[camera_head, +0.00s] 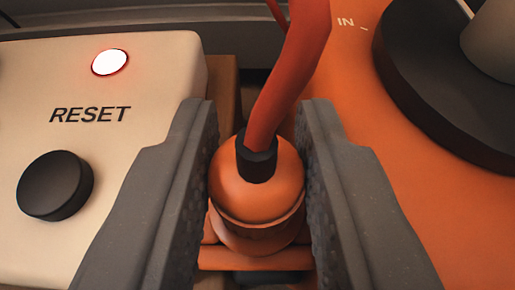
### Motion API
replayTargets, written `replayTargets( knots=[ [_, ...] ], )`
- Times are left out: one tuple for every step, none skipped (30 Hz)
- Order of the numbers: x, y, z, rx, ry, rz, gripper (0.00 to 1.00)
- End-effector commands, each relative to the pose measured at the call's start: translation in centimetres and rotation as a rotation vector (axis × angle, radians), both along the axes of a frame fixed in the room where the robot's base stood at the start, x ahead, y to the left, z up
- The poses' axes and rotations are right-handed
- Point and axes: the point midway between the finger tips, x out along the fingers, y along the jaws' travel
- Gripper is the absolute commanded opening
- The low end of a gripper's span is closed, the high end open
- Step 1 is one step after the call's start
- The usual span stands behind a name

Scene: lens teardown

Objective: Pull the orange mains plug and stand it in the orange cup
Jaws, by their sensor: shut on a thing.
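The orange mains plug (256,190) sits in the middle of the head view, rounded, with a black collar where a red-orange cable (287,80) rises from its top. My gripper (258,180) is shut on the plug, one grey jaw on each side. Below the plug is an orange part (255,257), partly hidden by the plug and the jaws. I cannot tell whether the plug is still seated in it. I cannot make out the orange cup in this view.
A cream box (110,150) marked RESET stands close on the left, with a lit white button (110,62) and a black knob (55,186). An orange panel (355,110) marked IN, with a large black round part (440,85), is close on the right.

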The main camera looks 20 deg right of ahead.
Motion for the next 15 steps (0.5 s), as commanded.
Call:
replayTargets(
  knots=[
    [0.01, 0.0, 0.02, 0.0, 0.0, 0.0, 0.0],
    [0.01, -0.01, 0.03, 0.0, 0.0, 0.0, 0.0],
    [0.01, 0.0, 0.04, 0.0, 0.0, 0.0, 0.0],
    [0.01, 0.0, 0.04, 0.0, 0.0, 0.0, 0.0],
    [0.01, 0.0, 0.04, 0.0, 0.0, 0.0, 0.0],
    [0.0, 0.0, 0.03, 0.0, 0.0, 0.0, 0.3],
    [0.0, 0.0, 0.03, 0.0, 0.0, 0.0, 0.38],
    [0.0, -0.02, 0.04, 0.0, 0.0, 0.0, 0.46],
    [0.0, -0.07, 0.04, -0.001, 0.0, -0.002, 0.49],
    [-0.01, -0.12, 0.05, -0.001, -0.001, -0.003, 0.49],
    [-0.02, -0.17, 0.06, -0.002, -0.001, -0.004, 0.49],
    [-0.05, -0.25, 0.05, -0.001, -0.001, -0.005, 0.49],
    [-0.06, -0.29, 0.06, -0.002, -0.001, -0.006, 0.49],
    [-0.07, -0.33, 0.05, -0.002, 0.0, -0.007, 0.49],
    [-0.09, -0.39, 0.06, -0.003, 0.0, -0.009, 0.49]
  ],
)
